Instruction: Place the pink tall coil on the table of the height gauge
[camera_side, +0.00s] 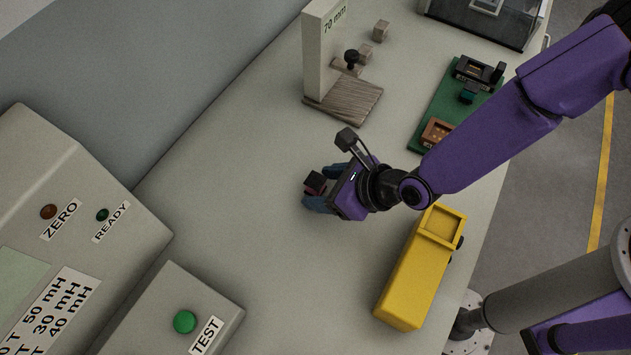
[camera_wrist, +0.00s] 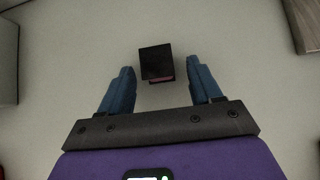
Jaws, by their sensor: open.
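The coil (camera_side: 315,183) has a dark top and a pinkish-red side; it shows between my fingers in the side view. In the wrist view the coil (camera_wrist: 156,62) lies between the two blue fingertips, slightly ahead of them, with a gap on each side. My gripper (camera_side: 323,188) is open around it, low over the bench; its fingers also show in the wrist view (camera_wrist: 163,72). The height gauge (camera_side: 322,50) is a pale upright marked "70 mm" with a wood-grained table (camera_side: 348,100), which is bare in front. A corner of that table (camera_wrist: 305,25) shows at the wrist view's upper right.
A yellow bin (camera_side: 408,280) stands to the lower right of my gripper. A green board (camera_side: 428,110) with parts lies at the right. A TEST box (camera_side: 165,310) and a meter (camera_side: 75,170) stand at the left. The bench between coil and gauge is clear.

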